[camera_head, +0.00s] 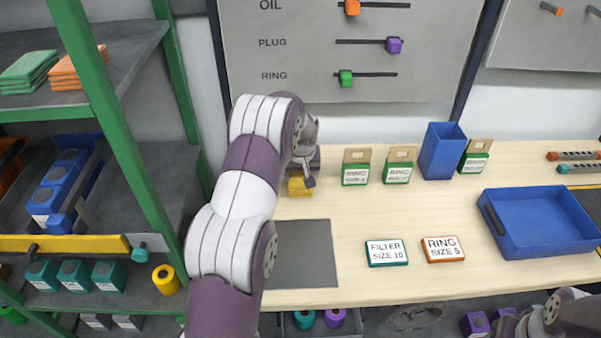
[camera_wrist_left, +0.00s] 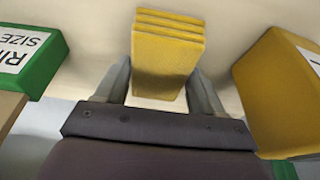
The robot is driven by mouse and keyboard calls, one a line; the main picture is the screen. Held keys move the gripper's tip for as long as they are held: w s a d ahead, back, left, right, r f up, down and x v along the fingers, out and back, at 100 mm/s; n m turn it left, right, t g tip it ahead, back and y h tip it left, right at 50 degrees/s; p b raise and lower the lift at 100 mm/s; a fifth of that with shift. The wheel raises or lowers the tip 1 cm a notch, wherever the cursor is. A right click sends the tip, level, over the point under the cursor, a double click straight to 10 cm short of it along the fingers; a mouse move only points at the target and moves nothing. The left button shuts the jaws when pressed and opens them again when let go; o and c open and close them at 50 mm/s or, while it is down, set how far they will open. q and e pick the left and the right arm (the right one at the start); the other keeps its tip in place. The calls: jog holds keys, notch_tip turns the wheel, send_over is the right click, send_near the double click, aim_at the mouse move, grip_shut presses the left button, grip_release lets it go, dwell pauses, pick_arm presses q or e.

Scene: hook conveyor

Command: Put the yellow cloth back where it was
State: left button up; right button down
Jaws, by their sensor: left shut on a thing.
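The yellow cloth (camera_wrist_left: 166,60) is a folded stack with several layers. In the left wrist view it sits between the two fingers of my left gripper (camera_wrist_left: 162,95), which is shut on it. In the head view the cloth (camera_head: 300,187) shows below my left gripper (camera_head: 303,178), over the back left part of the wooden table (camera_head: 450,285). I cannot tell whether the cloth touches the tabletop. My left arm hides part of the table. My right gripper is not clearly seen; only a part of my right arm shows at the bottom right.
Green RING boxes (camera_head: 356,168) and a blue bin (camera_head: 441,150) stand along the table's back. A blue tray (camera_head: 540,222) is at right. Two labelled boxes (camera_head: 387,252) lie near the front. A shelf (camera_head: 120,130) at left holds green (camera_head: 28,70) and orange cloths (camera_head: 78,68).

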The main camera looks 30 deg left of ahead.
pick_arm(q)
jog(key=shift+f, duration=0.15)
jog(key=o, duration=1)
jog(key=shift+w, duration=0.1)
